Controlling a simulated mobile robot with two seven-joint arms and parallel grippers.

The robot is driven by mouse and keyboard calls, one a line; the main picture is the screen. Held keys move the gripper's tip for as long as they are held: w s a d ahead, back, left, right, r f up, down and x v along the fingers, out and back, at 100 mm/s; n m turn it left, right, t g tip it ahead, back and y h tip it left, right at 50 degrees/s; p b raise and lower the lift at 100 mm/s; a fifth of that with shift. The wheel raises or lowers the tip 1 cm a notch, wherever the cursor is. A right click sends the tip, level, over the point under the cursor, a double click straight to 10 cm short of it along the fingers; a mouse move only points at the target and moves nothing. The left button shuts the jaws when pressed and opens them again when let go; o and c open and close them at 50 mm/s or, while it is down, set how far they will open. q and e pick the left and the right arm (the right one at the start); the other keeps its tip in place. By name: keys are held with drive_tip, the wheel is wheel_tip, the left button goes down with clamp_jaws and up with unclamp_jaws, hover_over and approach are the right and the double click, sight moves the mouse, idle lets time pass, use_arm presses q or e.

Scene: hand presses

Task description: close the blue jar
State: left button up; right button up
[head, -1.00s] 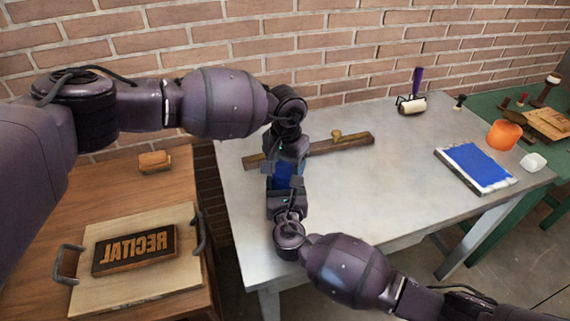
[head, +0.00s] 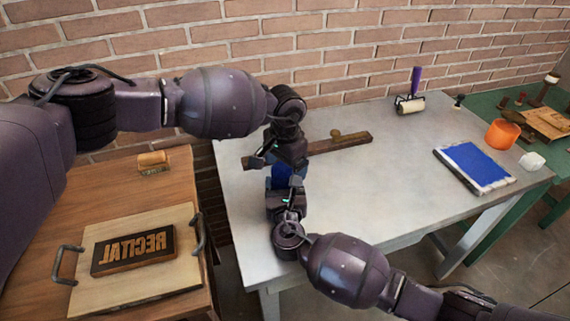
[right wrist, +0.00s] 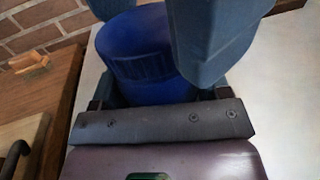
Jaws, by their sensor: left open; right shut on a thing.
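The blue jar (head: 283,173) is upright above the front left of the grey table, between my two grippers in the head view. In the right wrist view the blue jar (right wrist: 150,88) shows a smooth round top with a ribbed band below it, which looks like a lid sitting on the body. Any gap under it cannot be made out. My right gripper (head: 284,192) is shut on the jar from the near side. My left gripper (head: 279,164) is open just above and behind the jar, its fingers spread to either side.
A wooden bar with a knob (head: 340,143) lies behind the grippers on the grey table (head: 390,180). A roller (head: 410,104), a blue pad (head: 474,166), an orange cup (head: 502,134) and a white lump (head: 532,161) are to the right. A RECITAL block (head: 133,250) lies on a board at left.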

use_arm(q)
drive_tip(key=shift+r, duration=2.25)
drive_tip(key=shift+c, duration=0.3)
